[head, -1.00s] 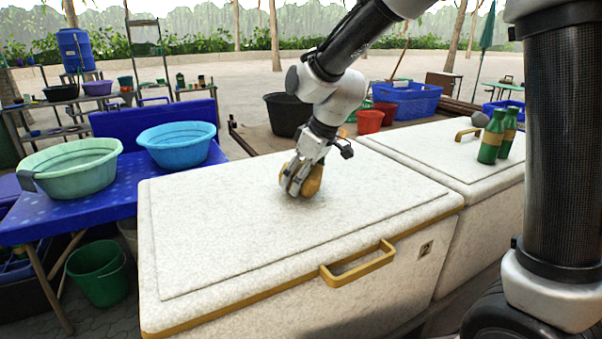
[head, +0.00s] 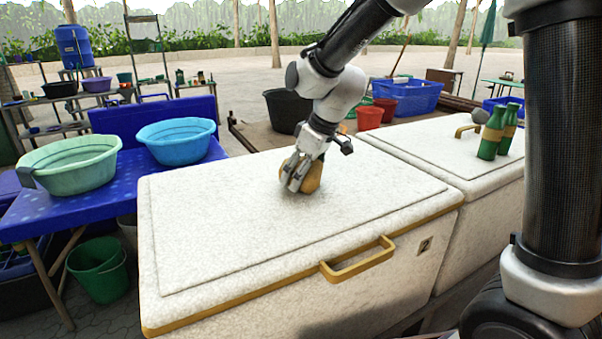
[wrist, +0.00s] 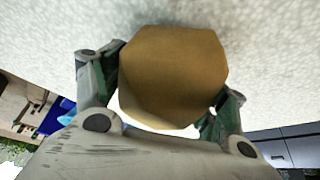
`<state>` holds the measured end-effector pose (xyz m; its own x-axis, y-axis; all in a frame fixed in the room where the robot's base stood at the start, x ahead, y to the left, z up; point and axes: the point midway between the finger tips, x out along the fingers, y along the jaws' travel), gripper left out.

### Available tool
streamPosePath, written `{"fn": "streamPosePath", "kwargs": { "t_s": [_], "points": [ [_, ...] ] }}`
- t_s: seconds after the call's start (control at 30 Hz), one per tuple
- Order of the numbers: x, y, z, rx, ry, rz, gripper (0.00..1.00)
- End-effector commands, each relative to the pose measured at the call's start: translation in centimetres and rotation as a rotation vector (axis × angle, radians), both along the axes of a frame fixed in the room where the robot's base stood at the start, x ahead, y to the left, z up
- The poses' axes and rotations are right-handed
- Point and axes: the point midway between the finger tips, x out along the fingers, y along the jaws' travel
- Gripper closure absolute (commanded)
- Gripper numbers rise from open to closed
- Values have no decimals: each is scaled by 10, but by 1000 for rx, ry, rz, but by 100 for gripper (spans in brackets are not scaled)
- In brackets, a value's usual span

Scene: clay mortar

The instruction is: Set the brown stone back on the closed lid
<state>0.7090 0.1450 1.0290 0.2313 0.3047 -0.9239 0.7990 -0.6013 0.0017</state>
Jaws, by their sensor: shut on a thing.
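The brown stone (head: 313,177) is at the far middle part of the closed white lid (head: 220,235) of the near chest. My gripper (head: 297,178) is shut on the stone, just over the lid. In the wrist view the stone (wrist: 173,75) sits between my gripper's two fingers (wrist: 165,100) and hides much of the lid behind it. The stone is at or very close to the lid surface; I cannot tell whether it touches. The lid lies flat, with a yellow handle (head: 358,262) on the chest's front.
A blue table (head: 110,195) with a green basin (head: 70,165) and a blue basin (head: 177,141) stands left. Most of the near lid is clear.

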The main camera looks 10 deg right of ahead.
Motion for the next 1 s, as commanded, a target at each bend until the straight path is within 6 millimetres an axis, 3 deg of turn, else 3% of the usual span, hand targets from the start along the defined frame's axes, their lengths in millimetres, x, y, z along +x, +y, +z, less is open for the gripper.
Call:
{"fn": "streamPosePath", "kwargs": {
  "t_s": [0.47,0.5,0.6,1.0],
  "points": [
    [1,0,-7,2,-3,0,96],
    [1,0,-7,2,-3,0,20],
    [1,0,-7,1,-2,0,2],
    [0,0,-9,-1,2,-1,0]
  ]
}}
